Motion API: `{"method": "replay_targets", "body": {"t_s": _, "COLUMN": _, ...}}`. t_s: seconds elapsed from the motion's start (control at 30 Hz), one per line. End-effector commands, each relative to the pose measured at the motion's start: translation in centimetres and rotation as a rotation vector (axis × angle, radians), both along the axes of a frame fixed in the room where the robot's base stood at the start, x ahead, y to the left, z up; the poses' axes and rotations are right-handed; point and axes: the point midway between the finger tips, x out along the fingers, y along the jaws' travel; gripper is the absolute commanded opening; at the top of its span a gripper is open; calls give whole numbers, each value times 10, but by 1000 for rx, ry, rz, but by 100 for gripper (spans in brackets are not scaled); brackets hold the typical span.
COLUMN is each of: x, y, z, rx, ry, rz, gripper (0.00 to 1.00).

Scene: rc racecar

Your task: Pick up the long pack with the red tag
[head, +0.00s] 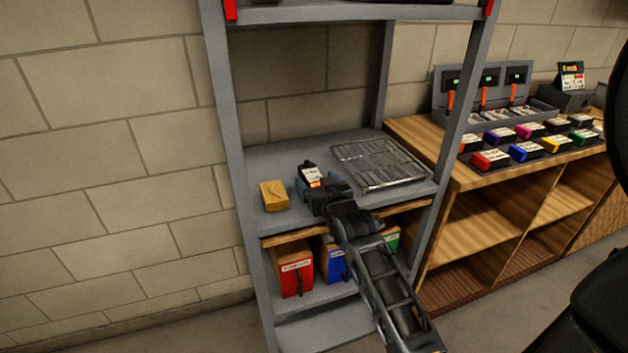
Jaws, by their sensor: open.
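A dark pack with a white label and a small red-orange mark (311,174) lies on the grey middle shelf. It is the pack on this shelf that fits the long pack with the red tag, but its length is partly hidden by my gripper. My gripper (318,188) is open right at its near end, with the arm reaching in from the lower right. I cannot tell whether the fingers are around the pack or touching it.
A yellow-brown box (274,195) sits close left of the pack. A grey metal tray (378,162) lies to the right. Shelf uprights (233,150) stand on both sides. Red (292,270) and blue bins are below. A wooden counter (480,183) holds several colour-marked packs, one red (490,160).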

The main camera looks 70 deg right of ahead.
Motion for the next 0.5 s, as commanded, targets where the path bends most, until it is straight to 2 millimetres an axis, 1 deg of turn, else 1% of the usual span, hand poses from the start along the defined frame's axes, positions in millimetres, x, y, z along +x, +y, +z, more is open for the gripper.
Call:
{"method": "replay_targets", "body": {"t_s": 0.2, "x": 1, "y": -1, "z": 0, "rx": 0, "ry": 0, "rz": 0, "gripper": 80}}
{"method": "replay_targets", "body": {"t_s": 0.27, "x": 1, "y": -1, "z": 0, "rx": 0, "ry": 0, "rz": 0, "gripper": 75}}
{"method": "replay_targets", "body": {"t_s": 0.5, "x": 1, "y": 0, "z": 0, "rx": 0, "ry": 0, "rz": 0, "gripper": 52}}
